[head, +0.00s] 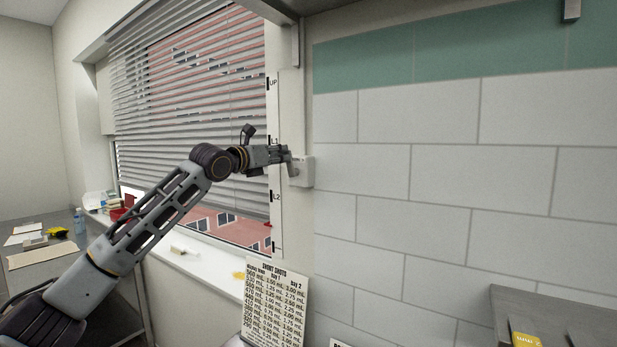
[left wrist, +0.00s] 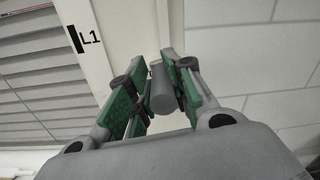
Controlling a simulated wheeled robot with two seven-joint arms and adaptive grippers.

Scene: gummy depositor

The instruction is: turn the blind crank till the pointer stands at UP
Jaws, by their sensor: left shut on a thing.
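The blind crank (head: 301,171) is a pale box on the wall strip right of the window. Its grey cylindrical handle (left wrist: 160,92) stands between the green-padded fingers in the left wrist view. My left gripper (head: 283,155) is shut on this handle; it also shows in the left wrist view (left wrist: 157,88). The white scale strip (head: 273,110) beside the window carries black marks with UP at the top, L1 in the middle and L2 lower. L1 is just above my gripper. I cannot make out the pointer. The blind (head: 190,100) hangs partly lowered. My right gripper is not in view.
A windowsill (head: 215,262) with small items runs below the blind. A SHORT SHOTS sheet (head: 273,305) stands below the crank. A grey surface (head: 560,315) with a yellow tag is at lower right. The tiled wall right of the crank is clear.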

